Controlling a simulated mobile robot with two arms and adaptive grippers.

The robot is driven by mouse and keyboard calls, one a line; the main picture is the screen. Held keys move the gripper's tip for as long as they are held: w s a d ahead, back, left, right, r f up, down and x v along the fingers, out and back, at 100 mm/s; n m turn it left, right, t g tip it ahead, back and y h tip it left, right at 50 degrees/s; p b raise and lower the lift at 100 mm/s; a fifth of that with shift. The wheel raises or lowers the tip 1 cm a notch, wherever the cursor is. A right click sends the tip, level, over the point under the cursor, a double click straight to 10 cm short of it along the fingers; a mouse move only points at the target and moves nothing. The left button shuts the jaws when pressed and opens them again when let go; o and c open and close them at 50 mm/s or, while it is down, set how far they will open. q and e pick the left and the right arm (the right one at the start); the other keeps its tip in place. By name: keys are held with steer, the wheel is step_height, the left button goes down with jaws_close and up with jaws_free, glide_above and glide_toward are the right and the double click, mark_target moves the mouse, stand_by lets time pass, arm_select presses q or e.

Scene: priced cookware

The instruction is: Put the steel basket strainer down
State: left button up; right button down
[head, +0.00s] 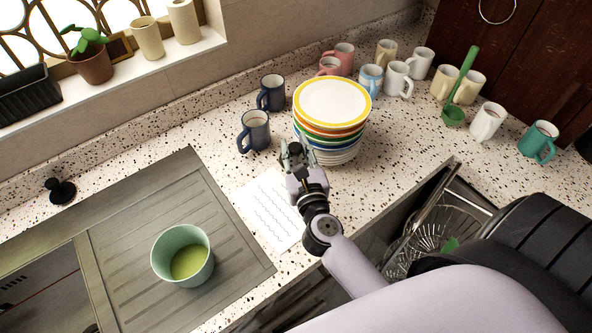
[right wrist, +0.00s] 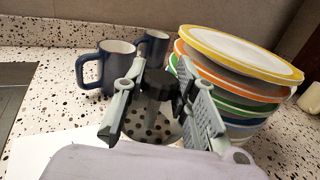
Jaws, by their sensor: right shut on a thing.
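The steel basket strainer (right wrist: 148,126) shows in the right wrist view as a pale, perforated cup with a dark knob on top. My right gripper (right wrist: 155,90) is shut on it, with a finger on each side of the knob. In the head view my right gripper (head: 296,155) is over the counter (head: 222,160), just in front of the plate stack and right of the blue mugs. The strainer is hidden there by the gripper. I cannot tell whether its base touches the counter. My left gripper is not in view.
A plate stack (head: 333,106) stands close beside the gripper, with blue mugs (head: 254,131) to its left. A written paper (head: 268,208) lies in front. An open drawer (head: 440,215) is at right.

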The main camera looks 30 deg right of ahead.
mark_target(295, 159)
step_height(295, 159, down, 2)
steer(key=shift+f, duration=0.1)
steer(key=shift+f+b, duration=0.4)
steer(key=shift+f, duration=0.1)
step_height(295, 159, down, 4)
steer(key=shift+r+b, duration=0.25)
steer(key=shift+b, duration=0.5)
steer(key=shift+f, duration=0.2)
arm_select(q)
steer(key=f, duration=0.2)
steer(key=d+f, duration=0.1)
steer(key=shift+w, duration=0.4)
arm_select(e)
steer(key=shift+f, duration=0.1)
steer(key=c, duration=1.8)
jaws_free()
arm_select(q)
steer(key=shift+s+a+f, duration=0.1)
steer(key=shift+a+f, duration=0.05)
arm_select(e)
steer(key=o, duration=0.5)
